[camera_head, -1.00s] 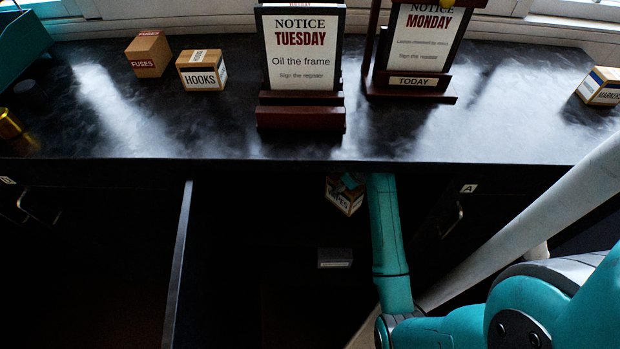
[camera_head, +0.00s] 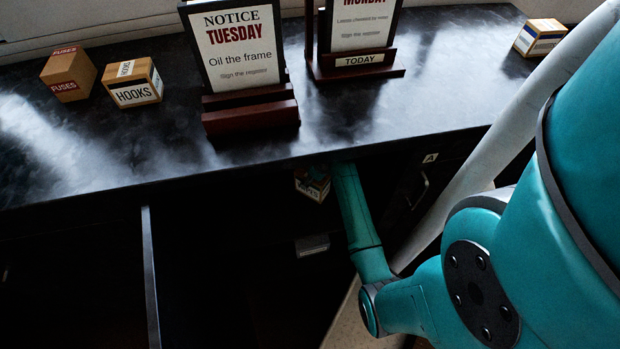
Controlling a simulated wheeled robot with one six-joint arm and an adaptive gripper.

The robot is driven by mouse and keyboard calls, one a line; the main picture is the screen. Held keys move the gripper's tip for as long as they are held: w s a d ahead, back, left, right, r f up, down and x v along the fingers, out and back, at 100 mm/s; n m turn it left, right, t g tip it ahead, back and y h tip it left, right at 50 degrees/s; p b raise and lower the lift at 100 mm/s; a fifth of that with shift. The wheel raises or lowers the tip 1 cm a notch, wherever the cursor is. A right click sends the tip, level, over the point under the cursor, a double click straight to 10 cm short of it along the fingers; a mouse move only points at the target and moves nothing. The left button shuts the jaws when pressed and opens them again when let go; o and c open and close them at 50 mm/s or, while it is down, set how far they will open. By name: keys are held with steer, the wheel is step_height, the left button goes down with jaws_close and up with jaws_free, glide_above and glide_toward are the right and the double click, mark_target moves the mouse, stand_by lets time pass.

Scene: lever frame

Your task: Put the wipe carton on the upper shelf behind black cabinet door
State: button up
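The wipe carton (camera_head: 311,188) is a small tan box with a dark-lettered label, partly readable. It shows just below the counter's front edge, in the dark opening of the cabinet, slightly tilted in the picture. My teal forearm reaches down beside it on its right. Dark and teal parts of my gripper (camera_head: 318,171) overlap the carton's top, but the fingers are too small and dark to tell whether they close on it. The black cabinet door (camera_head: 151,278) stands open, seen nearly edge-on at the left. The shelf surfaces are lost in shadow.
A small grey block or plate (camera_head: 312,245) with a label shows lower in the opening. On the black counter (camera_head: 400,110) stand a fuses box (camera_head: 68,74), a hooks box (camera_head: 133,83), two framed notices and a box at far right (camera_head: 540,37). A handle (camera_head: 420,188) marks door A.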

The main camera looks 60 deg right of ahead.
steer(key=shift+f, duration=0.45)
steer(key=shift+f, duration=0.15)
steer(key=o, duration=1.3)
